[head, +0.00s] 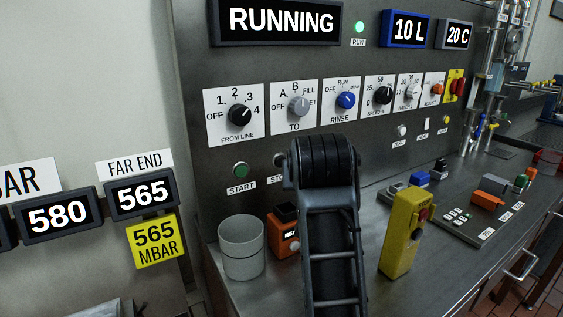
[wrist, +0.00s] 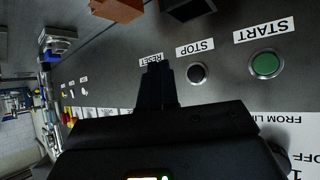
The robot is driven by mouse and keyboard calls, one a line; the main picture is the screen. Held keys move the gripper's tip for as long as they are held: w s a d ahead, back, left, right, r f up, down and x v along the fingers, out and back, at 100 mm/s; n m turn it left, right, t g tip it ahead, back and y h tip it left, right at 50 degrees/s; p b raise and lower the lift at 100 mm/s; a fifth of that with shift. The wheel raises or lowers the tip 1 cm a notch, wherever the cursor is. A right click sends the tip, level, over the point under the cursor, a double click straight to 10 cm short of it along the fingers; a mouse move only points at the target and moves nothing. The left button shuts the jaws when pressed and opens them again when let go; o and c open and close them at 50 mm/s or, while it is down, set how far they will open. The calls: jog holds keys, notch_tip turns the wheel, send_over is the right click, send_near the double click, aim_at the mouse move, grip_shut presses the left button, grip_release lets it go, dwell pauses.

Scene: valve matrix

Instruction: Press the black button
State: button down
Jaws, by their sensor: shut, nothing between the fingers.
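A round black button with a pale ring, labelled STOP (wrist: 197,73), sits on the grey panel in the wrist view. In the head view the black STOP button (head: 280,160) shows just left of my arm, which partly covers its label. My gripper (wrist: 156,68) is shut and empty in the wrist view. Its tips appear over the panel beside the STOP button, just at the RESET label, and cover what lies behind them. I cannot tell whether the tips touch the panel. In the head view my own arm hides the gripper.
A green START button (head: 240,170) is left of STOP. A row of knobs, including FROM LINE (head: 240,114), runs above. A grey cup (head: 241,247), an orange box (head: 281,237) and a yellow box (head: 403,234) stand on the counter. A RUNNING display (head: 281,21) is overhead.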

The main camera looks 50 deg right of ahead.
jog(key=w+d, duration=0.1)
jog(key=w, duration=0.5)
jog(key=shift+w+d+p, duration=0.25)
jog(key=shift+d+p, duration=0.15)
jog(key=shift+p, duration=0.05)
dwell(1.7)
jog(key=shift+w+d, duration=0.1)
jog(key=shift+w, duration=0.3)
jog(key=shift+w+d+p, duration=0.15)
jog(key=shift+w+p, duration=0.25)
dwell(0.6)
jog(key=shift+s, duration=0.15)
jog(key=shift+s+a, duration=0.25)
jog(key=shift+s, duration=0.4)
jog(key=shift+s, duration=0.1)
jog(key=shift+s+a, duration=0.25)
jog(key=shift+s, duration=0.55)
jog(key=shift+s+a, duration=0.2)
jog(key=shift+s, duration=0.55)
jog(key=shift+s+a, duration=0.25)
jog(key=shift+s, duration=0.55)
